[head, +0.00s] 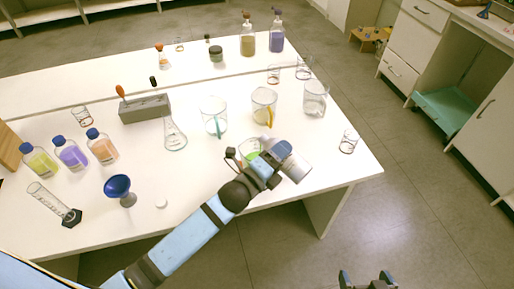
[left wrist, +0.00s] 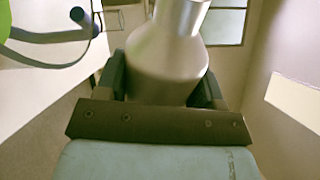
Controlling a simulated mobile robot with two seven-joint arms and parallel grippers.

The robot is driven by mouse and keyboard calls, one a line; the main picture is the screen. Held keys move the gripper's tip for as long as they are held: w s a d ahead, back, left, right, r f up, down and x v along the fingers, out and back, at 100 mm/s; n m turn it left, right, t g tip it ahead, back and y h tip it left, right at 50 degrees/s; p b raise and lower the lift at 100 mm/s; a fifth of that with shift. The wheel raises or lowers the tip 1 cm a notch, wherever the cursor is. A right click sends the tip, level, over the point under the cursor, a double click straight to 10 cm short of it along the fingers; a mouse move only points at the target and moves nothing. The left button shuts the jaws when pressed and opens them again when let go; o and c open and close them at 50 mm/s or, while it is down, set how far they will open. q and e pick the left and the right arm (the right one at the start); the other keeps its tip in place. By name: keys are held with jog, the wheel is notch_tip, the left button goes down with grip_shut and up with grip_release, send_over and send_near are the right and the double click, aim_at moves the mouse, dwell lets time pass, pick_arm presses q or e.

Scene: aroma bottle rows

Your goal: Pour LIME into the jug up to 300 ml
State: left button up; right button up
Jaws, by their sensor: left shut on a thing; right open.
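My left gripper (head: 275,168) is shut on a silver-grey metal bottle (head: 295,166), which is tilted. In the left wrist view the bottle (left wrist: 168,60) sits between the fingers with its neck toward the top. No label is readable on it. A clear jug with green liquid (head: 250,148) stands just left of the bottle, partly hidden by my gripper. Its green content (left wrist: 15,20) and a dark curved handle show at the upper left of the left wrist view. The liquid level cannot be read. My right gripper (head: 369,281) is open and empty at the bottom edge.
Behind stand beakers with a teal handle (head: 214,117) and a yellow handle (head: 264,106), a clear beaker (head: 315,98) and a flask (head: 175,134). Left are blue-capped bottles (head: 72,155), a blue funnel (head: 118,187) and a cylinder (head: 50,200). A small beaker (head: 348,142) stands right.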

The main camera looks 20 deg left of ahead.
jog(key=shift+r+p, duration=1.35)
dwell(6.7)
